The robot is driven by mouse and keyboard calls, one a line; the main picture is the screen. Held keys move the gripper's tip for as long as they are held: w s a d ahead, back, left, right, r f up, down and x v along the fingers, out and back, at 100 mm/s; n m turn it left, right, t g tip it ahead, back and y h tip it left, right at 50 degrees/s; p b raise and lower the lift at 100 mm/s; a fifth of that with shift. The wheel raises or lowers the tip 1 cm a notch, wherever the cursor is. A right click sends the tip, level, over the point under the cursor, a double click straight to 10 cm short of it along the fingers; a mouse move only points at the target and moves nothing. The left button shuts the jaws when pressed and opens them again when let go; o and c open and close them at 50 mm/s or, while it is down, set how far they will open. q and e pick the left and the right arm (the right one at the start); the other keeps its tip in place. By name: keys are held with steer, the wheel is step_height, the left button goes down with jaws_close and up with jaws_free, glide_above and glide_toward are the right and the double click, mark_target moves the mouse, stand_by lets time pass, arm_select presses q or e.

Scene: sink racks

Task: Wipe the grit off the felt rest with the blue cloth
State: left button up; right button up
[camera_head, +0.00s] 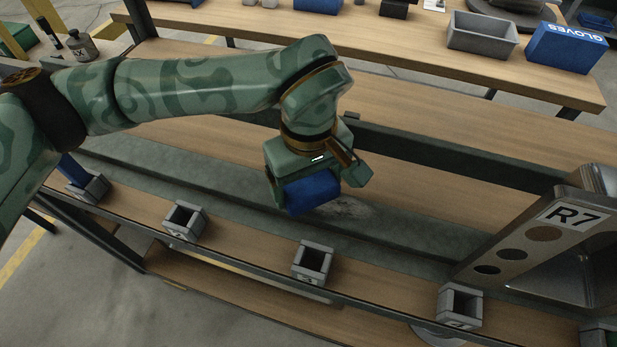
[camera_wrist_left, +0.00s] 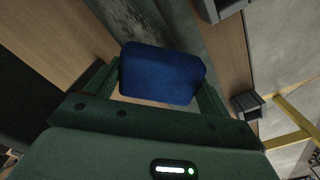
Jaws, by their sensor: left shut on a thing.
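My left gripper (camera_head: 316,184) is shut on the blue cloth (camera_head: 308,197), a folded pad held between its fingers. The cloth also fills the gap between the fingers in the left wrist view (camera_wrist_left: 162,75). The felt rest (camera_head: 230,206) is a long dark grey-green strip running along the bench. A pale, speckled patch of grit (camera_head: 351,208) lies on it just right of the cloth. The cloth is over the strip; I cannot tell whether it touches. The gripper and cloth hide the felt beneath them. My right gripper is not in view.
Several small grey holders, one here (camera_head: 313,262), line the front rail. A metal rack part marked R7 (camera_head: 535,240) stands at the right. A rear bench holds a grey bin (camera_head: 482,37) and a blue gloves box (camera_head: 566,48). The wood behind the felt is mostly clear.

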mark_target(335, 189)
arm_select(q)
steer(key=shift+f+b, duration=0.4)
steer(key=shift+f, duration=0.5)
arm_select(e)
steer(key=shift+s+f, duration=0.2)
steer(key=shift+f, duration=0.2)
